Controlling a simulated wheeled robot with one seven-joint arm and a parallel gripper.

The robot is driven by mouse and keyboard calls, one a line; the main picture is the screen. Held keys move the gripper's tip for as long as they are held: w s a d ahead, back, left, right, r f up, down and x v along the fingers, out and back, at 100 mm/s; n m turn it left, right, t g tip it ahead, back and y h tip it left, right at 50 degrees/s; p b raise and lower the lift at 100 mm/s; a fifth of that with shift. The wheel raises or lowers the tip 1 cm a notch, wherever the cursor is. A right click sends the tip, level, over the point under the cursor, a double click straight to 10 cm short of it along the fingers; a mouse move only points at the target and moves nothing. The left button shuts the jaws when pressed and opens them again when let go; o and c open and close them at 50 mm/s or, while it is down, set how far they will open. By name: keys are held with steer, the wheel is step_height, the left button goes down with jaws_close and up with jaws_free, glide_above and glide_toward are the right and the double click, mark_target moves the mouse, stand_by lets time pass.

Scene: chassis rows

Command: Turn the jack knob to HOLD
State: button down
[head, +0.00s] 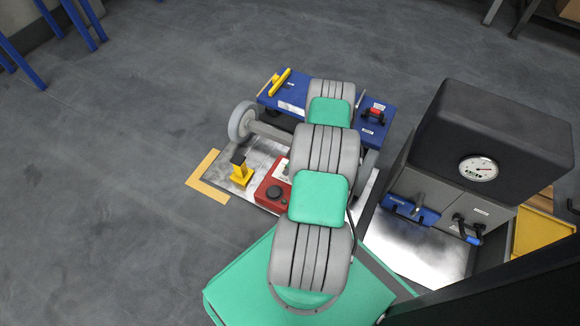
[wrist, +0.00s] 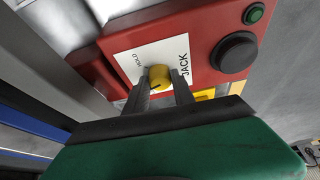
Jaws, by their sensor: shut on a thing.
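The yellow jack knob (wrist: 158,74) sits on a white label plate (wrist: 128,62) on the red control box (wrist: 205,45). The word HOLD is printed to the knob's upper left, and JACK to its right. My gripper (wrist: 160,88) has one dark finger on each side of the knob and is shut on it. A small dark mark shows low on the knob's face; I cannot tell for sure where it points. In the head view the red box (head: 268,192) stands left of my arm, which hides the knob and gripper.
The box also has a black round button (wrist: 234,52) and a small green one (wrist: 254,14). A yellow post (head: 241,174) stands left of the box. A blue wheeled chassis (head: 290,98) is behind, and a grey cabinet (head: 492,140) is at right. Open floor lies left.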

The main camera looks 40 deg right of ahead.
steer(key=m+h, duration=0.1)
steer(key=m, duration=0.3)
steer(key=m+h, duration=0.1)
steer(key=m, duration=0.1)
steer(key=shift+a+h, duration=0.25)
steer(key=shift+h, duration=0.05)
steer(key=m+h, duration=0.1)
steer(key=m, duration=0.2)
steer(key=m+g+h+b, duration=0.1)
steer(key=m, duration=0.2)
steer(key=shift+w+a, duration=0.15)
steer(key=shift+a, duration=0.05)
steer(key=shift+m, duration=0.3)
steer(key=c, duration=1.1)
jaws_free()
steer(key=shift+o, duration=0.2)
steer(key=shift+r, duration=0.1)
steer(key=p+v, duration=0.4)
steer(key=v, duration=0.3)
steer(key=shift+r, duration=0.35)
steer(key=shift+a, duration=0.1)
